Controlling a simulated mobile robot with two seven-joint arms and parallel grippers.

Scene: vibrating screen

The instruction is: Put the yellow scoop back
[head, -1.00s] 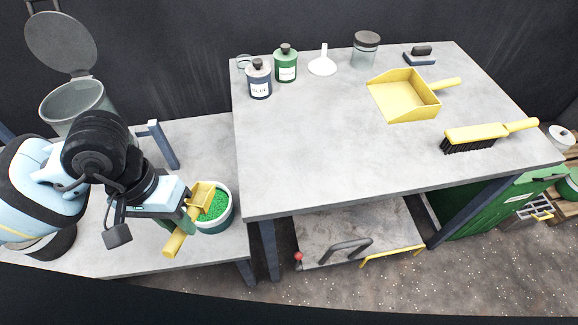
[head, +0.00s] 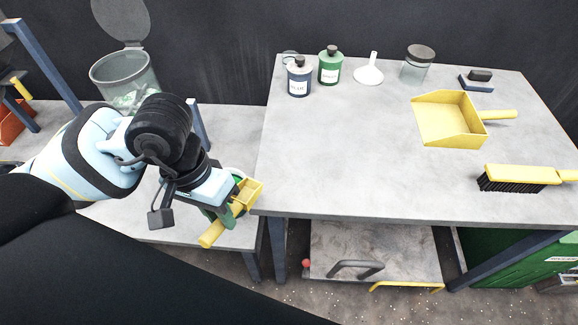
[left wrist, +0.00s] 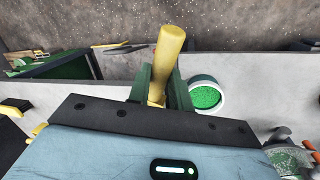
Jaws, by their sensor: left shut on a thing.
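The yellow scoop (head: 249,190) is held by its handle in my left gripper (head: 222,211), which is shut on it. The scoop's bowl is close to the left front corner of the tall table in the head view; whether it holds anything I cannot tell. The scoop's handle (left wrist: 168,55) sticks up between the green fingers in the left wrist view. A white tub of green granules (left wrist: 206,95) stands beside the gripper there. In the head view the tub is mostly hidden behind the gripper and scoop. My right gripper is not in view.
The tall grey table (head: 340,170) carries a yellow dustpan (head: 445,118), a brush (head: 520,177), two bottles, a white funnel (head: 369,70) and a lidded jar (head: 417,65). A clear bin with raised lid (head: 125,85) stands behind my left arm. The tall table's front left is clear.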

